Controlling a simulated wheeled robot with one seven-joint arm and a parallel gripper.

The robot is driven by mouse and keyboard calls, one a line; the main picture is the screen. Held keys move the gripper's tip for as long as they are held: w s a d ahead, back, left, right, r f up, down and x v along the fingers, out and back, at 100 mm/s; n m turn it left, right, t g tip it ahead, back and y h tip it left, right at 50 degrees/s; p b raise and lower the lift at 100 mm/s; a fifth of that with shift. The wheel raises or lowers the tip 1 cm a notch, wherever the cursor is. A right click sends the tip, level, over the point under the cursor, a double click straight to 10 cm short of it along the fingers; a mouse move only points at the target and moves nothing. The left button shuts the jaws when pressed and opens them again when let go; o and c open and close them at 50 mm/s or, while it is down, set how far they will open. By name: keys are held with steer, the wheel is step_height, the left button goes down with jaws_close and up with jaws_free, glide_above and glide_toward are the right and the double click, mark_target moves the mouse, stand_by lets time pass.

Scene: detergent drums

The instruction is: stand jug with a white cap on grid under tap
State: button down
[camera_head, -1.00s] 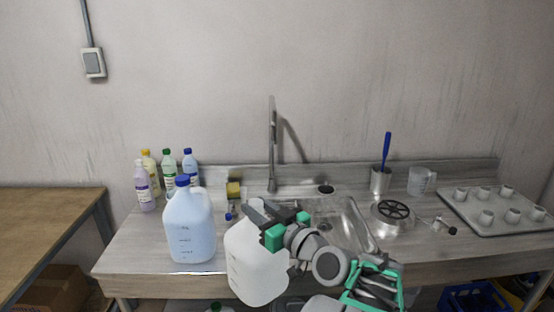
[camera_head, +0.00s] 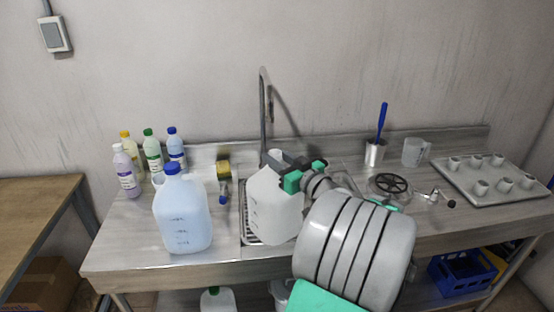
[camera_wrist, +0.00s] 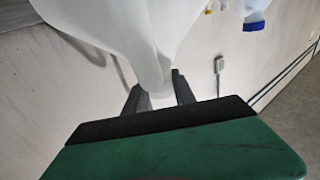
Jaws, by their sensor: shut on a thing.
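The white translucent jug (camera_head: 272,212) is upright over the sink area, in front of the tap (camera_head: 264,115); its pale cap (camera_head: 275,156) shows at the top. My gripper (camera_head: 292,168) is shut on the jug's handle from the right. In the wrist view the jug (camera_wrist: 120,25) fills the upper left, with its handle between my fingers (camera_wrist: 160,95). The grid (camera_head: 250,239) shows as a ribbed strip along the jug's left and lower edge; the jug hides the rest. I cannot tell whether the jug's base touches the grid.
A blue-capped jug (camera_head: 183,218) stands close on the left. Several bottles (camera_head: 152,152) and a yellow sponge (camera_head: 223,168) are behind it. A steel cup with a blue brush (camera_head: 375,152), a measuring jug (camera_head: 415,151) and a tray of cups (camera_head: 452,185) stand right.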

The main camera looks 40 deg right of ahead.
steer(key=w+d+f+b, duration=0.1)
steer(key=w+d+f, duration=0.1)
steer(key=w+d, duration=0.4)
steer(key=shift+w+f, duration=0.15)
steer(key=shift+w, duration=1.5)
steer(key=shift+s+d+b, duration=0.1)
steer(key=shift+s+b, duration=0.05)
steer(key=shift+b, duration=0.45)
steer(key=shift+f+b, duration=0.65)
steer(key=shift+b, duration=0.1)
steer(key=c, duration=0.9)
jaws_free()
steer(key=shift+c, duration=0.2)
